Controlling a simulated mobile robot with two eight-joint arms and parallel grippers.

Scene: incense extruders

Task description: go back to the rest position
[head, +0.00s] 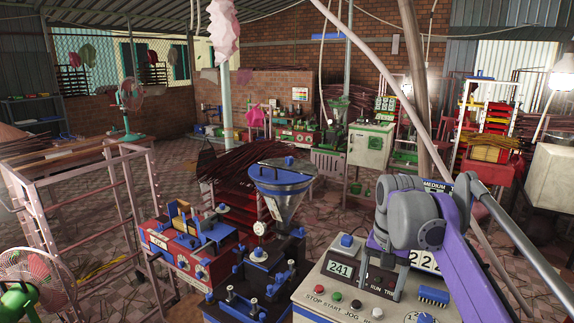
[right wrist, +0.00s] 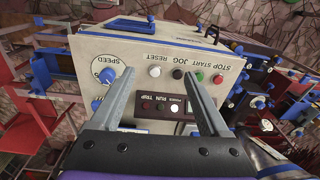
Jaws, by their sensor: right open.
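My right gripper (head: 383,285) is in front of the cream control box (head: 336,300) at the lower right of the head view. Its purple and grey arm comes in from the right. In the right wrist view the two grey fingers of the gripper (right wrist: 158,82) stand wide apart with nothing between them. They point at the box's panel (right wrist: 135,58), which appears upside down. I cannot tell whether the fingertips touch it. My left gripper is not in view.
A blue and grey extruder with a metal hopper (head: 281,195) stands left of the box. A red machine (head: 190,252) is further left, beside a pink rack (head: 128,185). A fan (head: 35,280) is at lower left. Patterned floor (head: 330,215) shows behind the machines.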

